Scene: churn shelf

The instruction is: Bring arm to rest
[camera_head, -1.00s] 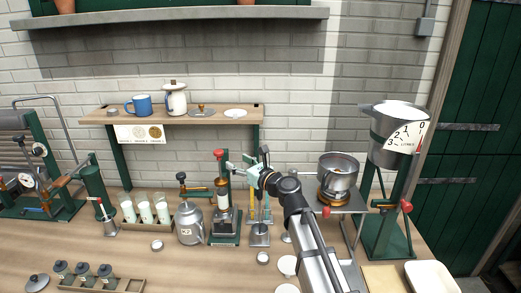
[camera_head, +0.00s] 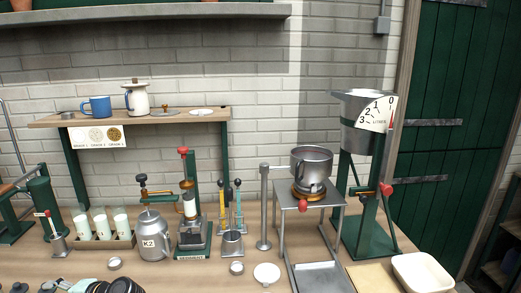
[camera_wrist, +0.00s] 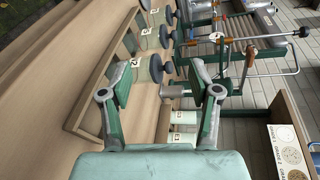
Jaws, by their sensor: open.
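My gripper (camera_wrist: 166,88) is open and empty in the wrist view, with its two green-and-grey fingers spread apart. In the head view, only part of my gripper (camera_head: 80,285) and the dark wrist show at the bottom left edge; the rest is cut off. The wrist view looks down on the bench around a wooden rack (camera_wrist: 92,88) and several jars with dark lids (camera_wrist: 156,68).
Milk glasses (camera_head: 102,223), a K2 can (camera_head: 152,238) and a press (camera_head: 192,225) stand along the bench. A pot (camera_head: 311,165) sits on a metal stand, beside a hopper with a dial (camera_head: 365,115). A white tray (camera_head: 422,272) lies at the right.

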